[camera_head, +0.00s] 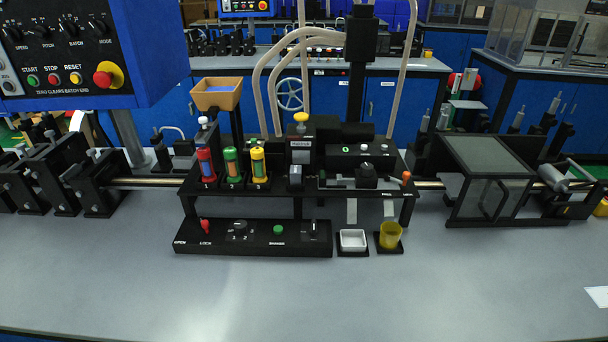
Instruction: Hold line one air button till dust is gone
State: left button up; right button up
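The black tape station stands mid-table. Its front control panel (255,248) carries a red lever (205,226) by the words OPEN and LOCK, a dark selector knob (240,228), a green button (278,230) and a small black lever (313,228). Behind it stand red (206,167), green (232,166) and yellow (258,166) cylinders, apparently numbered. A yellow knob (300,118) tops the unit to their right. The black box (360,158) further right has small pale knobs and a green mark. I cannot tell which control is the air button, and no dust is discernible. Neither gripper is visible.
A white tray (352,240) and a yellow cup (390,236) stand right of the panel. A blue control box (90,50) overhangs the upper left. A dark-framed clear enclosure (487,180) stands right. The table front (300,300) is clear except for a white paper (597,296).

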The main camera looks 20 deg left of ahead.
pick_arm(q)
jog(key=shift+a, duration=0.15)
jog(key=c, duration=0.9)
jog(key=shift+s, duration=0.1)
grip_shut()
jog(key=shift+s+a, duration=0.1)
